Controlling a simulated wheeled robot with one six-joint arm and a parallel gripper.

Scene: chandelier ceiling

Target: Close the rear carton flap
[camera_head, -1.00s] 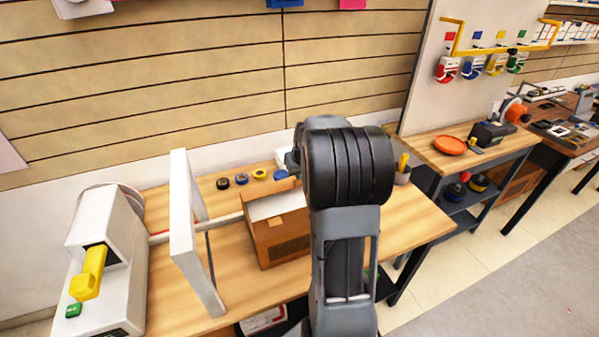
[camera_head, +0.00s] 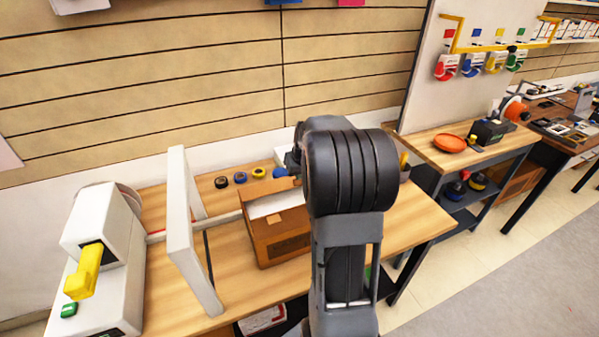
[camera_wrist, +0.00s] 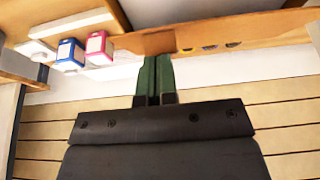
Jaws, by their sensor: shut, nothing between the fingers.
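The brown carton (camera_head: 281,240) stands on the wooden workbench, with a pale surface showing in its top opening. Its rear flap (camera_head: 268,189) shows as a brown strip along the far edge, tilted up; its right end is hidden by my arm. My gripper is hidden behind my arm in the head view. In the wrist view, my gripper (camera_wrist: 155,62) has its green fingers together and empty. Their tips are beside a brown panel (camera_wrist: 147,43) that looks like the rear flap; I cannot tell whether they touch.
Several tape rolls (camera_head: 241,178) lie on the workbench (camera_head: 412,222) behind the carton. A white upright frame (camera_head: 187,235) and a white machine with a yellow handle (camera_head: 85,272) stand to the left. A slatted wall (camera_head: 200,80) rises behind.

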